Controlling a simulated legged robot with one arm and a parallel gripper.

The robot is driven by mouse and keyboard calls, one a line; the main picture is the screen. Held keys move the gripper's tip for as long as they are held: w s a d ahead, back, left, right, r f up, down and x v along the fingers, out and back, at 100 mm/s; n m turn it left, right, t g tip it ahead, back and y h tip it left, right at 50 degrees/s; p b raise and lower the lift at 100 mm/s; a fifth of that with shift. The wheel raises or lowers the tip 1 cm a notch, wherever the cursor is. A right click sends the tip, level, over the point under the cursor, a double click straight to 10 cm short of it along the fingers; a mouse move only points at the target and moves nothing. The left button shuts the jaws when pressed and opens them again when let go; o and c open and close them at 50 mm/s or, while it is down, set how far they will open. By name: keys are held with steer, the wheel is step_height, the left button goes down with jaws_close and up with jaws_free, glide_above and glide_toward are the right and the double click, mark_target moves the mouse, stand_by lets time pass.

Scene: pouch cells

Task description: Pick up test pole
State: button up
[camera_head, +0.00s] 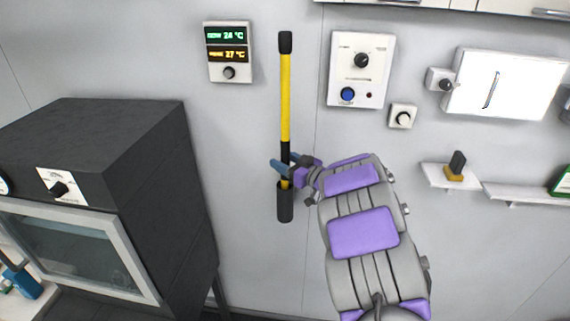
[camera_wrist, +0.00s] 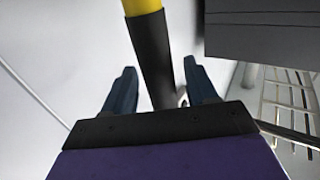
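The test pole (camera_head: 285,95) is upright against the grey wall, a yellow shaft with a black top end and a black section lower down. Its lower end meets a black sleeve (camera_head: 285,205); I cannot tell whether that is a holder or part of the pole. My gripper (camera_head: 288,165) is at the lower part of the pole, with its blue fingers on either side. In the wrist view the black section (camera_wrist: 152,55) passes between the open fingers (camera_wrist: 162,88), with narrow gaps visible beside it. The palm hides part of the pole.
A dark oven-like cabinet (camera_head: 150,150) stands to the left. A temperature display (camera_head: 229,52) and a control panel (camera_head: 360,70) flank the pole's upper part. A shelf (camera_head: 440,178) with a small black-and-yellow item (camera_head: 456,166) is to the right. The wall below the pole is clear.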

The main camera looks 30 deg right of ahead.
jaws_close()
stand_by(0.3)
